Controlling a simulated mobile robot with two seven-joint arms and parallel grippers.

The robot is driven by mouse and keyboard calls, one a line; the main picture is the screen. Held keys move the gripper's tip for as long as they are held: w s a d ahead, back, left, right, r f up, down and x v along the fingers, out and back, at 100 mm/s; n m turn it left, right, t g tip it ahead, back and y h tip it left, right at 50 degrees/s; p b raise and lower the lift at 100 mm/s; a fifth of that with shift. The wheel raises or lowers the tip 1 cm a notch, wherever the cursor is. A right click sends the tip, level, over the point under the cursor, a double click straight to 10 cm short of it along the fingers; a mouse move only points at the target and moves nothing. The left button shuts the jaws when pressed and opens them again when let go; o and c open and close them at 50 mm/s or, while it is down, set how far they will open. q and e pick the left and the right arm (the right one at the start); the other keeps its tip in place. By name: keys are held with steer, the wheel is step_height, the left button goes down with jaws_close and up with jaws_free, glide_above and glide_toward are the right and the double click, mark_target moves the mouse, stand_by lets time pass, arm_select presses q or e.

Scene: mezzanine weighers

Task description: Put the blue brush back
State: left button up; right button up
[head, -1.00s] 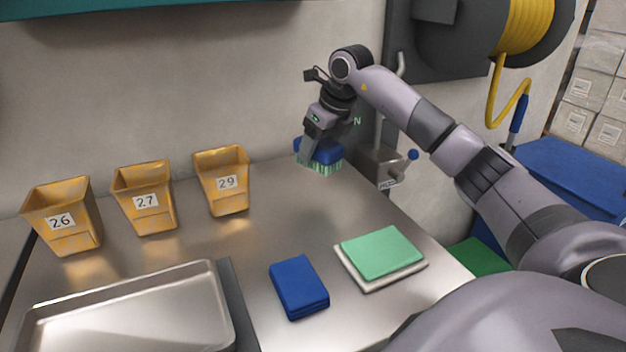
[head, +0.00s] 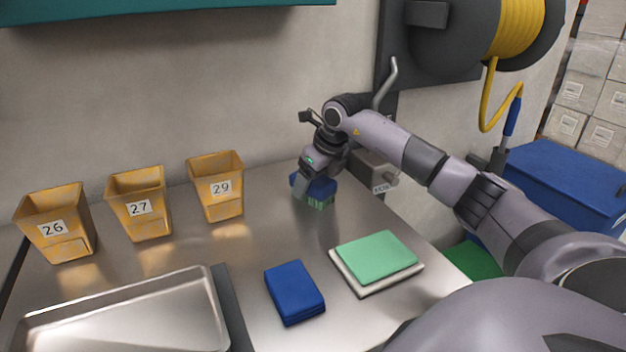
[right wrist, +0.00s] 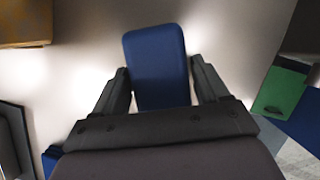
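The blue brush (head: 318,187), with green bristles pointing down, is at the back right of the steel counter, by the wall. My right gripper (head: 305,183) is over it from above, its fingers on the brush's blue body. In the right wrist view the blue body (right wrist: 157,65) lies between the two fingers, which appear to press on both sides. The bristles are at or just above the counter; I cannot tell whether they touch. My left gripper is not in view.
Yellow bins 26 (head: 55,222), 27 (head: 140,203) and 29 (head: 216,185) stand along the wall at left. A steel tray (head: 206,275), folded blue cloths (head: 294,291) and a green cloth (head: 375,256) lie in front. A grey wall fixture (head: 375,172) is right of the brush. The middle counter is clear.

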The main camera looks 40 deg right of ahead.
steer(key=shift+o, duration=0.9)
steer(key=shift+r, duration=0.3)
steer(key=v, duration=1.1)
steer(key=shift+s+r, duration=0.15)
steer(key=shift+r, duration=0.25)
steer(key=shift+f, duration=0.1)
